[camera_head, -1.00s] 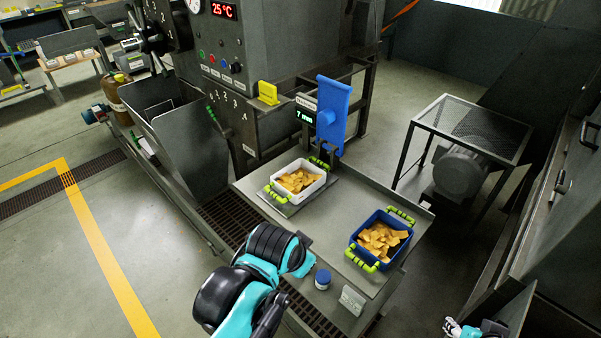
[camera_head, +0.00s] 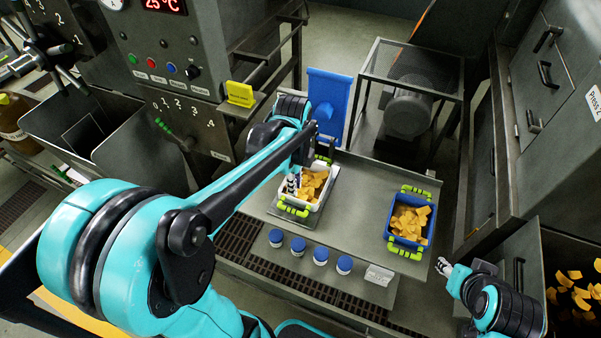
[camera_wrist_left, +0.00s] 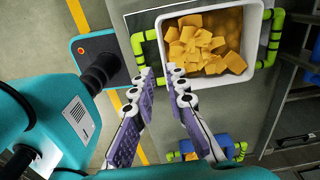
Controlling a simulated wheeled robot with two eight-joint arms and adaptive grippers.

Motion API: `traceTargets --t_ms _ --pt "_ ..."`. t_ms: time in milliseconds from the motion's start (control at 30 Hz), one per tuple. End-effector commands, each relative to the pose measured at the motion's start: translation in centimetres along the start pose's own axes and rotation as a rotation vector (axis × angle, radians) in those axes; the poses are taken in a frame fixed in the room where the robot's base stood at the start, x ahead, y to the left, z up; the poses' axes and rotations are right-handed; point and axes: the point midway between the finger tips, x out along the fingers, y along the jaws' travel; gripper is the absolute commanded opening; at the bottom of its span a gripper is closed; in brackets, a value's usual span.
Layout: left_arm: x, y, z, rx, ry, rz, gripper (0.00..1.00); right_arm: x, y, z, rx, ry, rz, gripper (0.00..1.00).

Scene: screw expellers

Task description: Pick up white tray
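The white tray (camera_head: 328,188), filled with yellow-orange chips, sits on the metal table with a green handle at each end. It is partly hidden behind my left arm in the head view. My left gripper (camera_head: 293,184) is over the tray's left side.
A blue tray (camera_head: 393,229) of chips with green handles stands to the right on the table. Several blue-lidded jars (camera_head: 321,256) and a small pale card (camera_head: 379,275) are in front. A blue upright panel (camera_head: 328,98) and machinery stand behind the white tray.

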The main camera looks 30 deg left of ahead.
Motion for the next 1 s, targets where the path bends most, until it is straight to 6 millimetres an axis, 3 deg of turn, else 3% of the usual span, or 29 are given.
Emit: traceTargets --t_ms 600,900,967,1000 --pt "7.5 -0.4 -0.2 0.02 0.001 0.007 0.14 2.0 0.0 1.4 0.0 0.0 0.0 0.4" --pt "7.8 -0.4 -0.2 0.019 0.001 0.007 0.14 2.0 0.0 1.4 0.0 0.0 0.0 0.4" --pt "7.8 -0.4 -0.2 0.019 0.001 0.007 0.0 2.0 0.0 1.4 0.0 0.0 0.0 0.4" --pt "7.8 -0.4 -0.2 0.019 0.001 0.007 0.0 2.0 0.0 1.4 0.0 0.0 0.0 0.4"
